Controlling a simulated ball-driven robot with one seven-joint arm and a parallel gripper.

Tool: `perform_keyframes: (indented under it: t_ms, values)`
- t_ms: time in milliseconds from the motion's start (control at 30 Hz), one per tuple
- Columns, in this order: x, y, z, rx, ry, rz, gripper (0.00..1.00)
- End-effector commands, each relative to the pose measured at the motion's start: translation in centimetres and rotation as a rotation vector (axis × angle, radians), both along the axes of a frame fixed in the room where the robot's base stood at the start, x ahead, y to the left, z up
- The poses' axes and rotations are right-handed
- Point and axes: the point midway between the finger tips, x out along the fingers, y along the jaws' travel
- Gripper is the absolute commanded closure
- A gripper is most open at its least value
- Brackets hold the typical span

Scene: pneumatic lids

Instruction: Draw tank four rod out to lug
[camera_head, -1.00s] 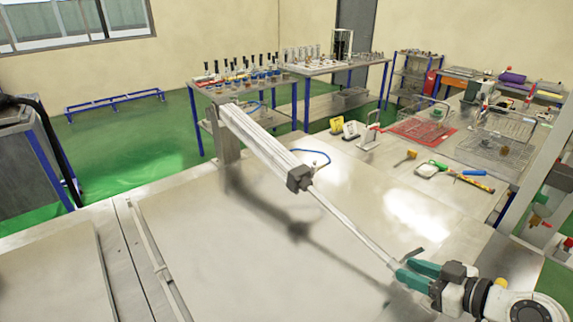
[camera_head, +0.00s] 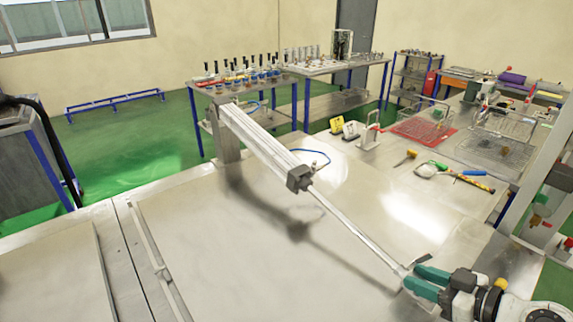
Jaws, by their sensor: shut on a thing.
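A long pneumatic cylinder (camera_head: 258,138) runs from a grey post (camera_head: 227,143) at the back toward the lower right, above a steel lid surface. Its dark end block (camera_head: 299,179) has a thin bright rod (camera_head: 352,228) coming out of it. The rod extends well out, sloping down to my gripper (camera_head: 413,279). My gripper has teal fingers, and they are shut on the rod's far end. A small dark piece shows at the rod end by the fingers. The fingers partly hide the rod end. I cannot make out the lug.
The broad steel lid (camera_head: 240,255) under the rod is bare, with a raised rail (camera_head: 152,250) along its left. Hand tools (camera_head: 465,178), yellow tags (camera_head: 338,125) and wire baskets (camera_head: 425,127) lie on the bench behind and to the right. Tables with bottles stand at the back.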

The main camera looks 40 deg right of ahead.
Motion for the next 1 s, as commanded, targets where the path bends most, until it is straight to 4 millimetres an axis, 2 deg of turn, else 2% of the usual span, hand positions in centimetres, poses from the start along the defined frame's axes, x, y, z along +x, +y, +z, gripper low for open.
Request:
perform_keyframes:
  t_ms: [33,1000]
  values:
    - [-0.5,0.0,-1.0,0.011,0.022,-0.001,1.0]
    - [-2.3,0.0,-1.4,0.012,0.021,0.0,1.0]
